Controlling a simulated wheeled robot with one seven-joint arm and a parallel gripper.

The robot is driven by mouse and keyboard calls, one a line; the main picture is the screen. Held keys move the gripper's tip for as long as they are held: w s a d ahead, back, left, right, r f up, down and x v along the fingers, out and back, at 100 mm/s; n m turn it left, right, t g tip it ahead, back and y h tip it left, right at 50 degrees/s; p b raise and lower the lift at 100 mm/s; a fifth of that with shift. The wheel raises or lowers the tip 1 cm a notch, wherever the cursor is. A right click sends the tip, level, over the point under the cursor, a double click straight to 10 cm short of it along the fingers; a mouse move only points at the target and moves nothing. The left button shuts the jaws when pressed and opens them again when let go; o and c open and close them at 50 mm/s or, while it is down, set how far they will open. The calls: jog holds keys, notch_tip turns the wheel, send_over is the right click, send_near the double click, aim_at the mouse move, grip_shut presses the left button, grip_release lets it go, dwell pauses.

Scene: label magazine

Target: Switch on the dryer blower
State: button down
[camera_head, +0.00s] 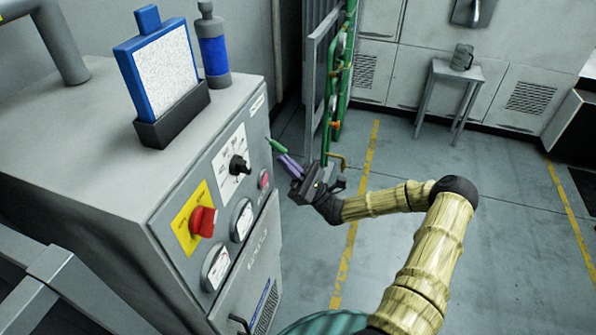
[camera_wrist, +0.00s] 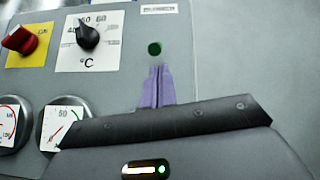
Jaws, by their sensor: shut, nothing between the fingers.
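The grey dryer cabinet (camera_head: 90,120) stands at the left, with a control panel on its right-hand face. A green round button (camera_head: 277,145) is on the panel near its far upper corner; it also shows in the wrist view (camera_wrist: 154,48). My gripper (camera_head: 284,156) has its purple fingers shut, with nothing between them, pointing at the panel. In the wrist view the closed fingertips (camera_wrist: 157,70) lie just below the green button. I cannot tell whether they touch it. A label plate (camera_wrist: 158,9) is above the button.
The panel also holds a red switch on a yellow plate (camera_head: 202,220), a black temperature knob (camera_head: 239,165), a pink-red button (camera_head: 264,180) and two gauges (camera_head: 216,267).

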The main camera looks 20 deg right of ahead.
aim_at(277, 146)
jog(key=shift+x, duration=1.1)
jog(key=shift+d+r+p, duration=0.1)
jog(key=shift+r+p, duration=0.05)
jog(key=shift+p, duration=0.45)
jog(key=shift+d+g+h+p, duration=0.1)
jog(key=shift+g+h+p, duration=0.2)
jog(key=shift+h+p, duration=0.15)
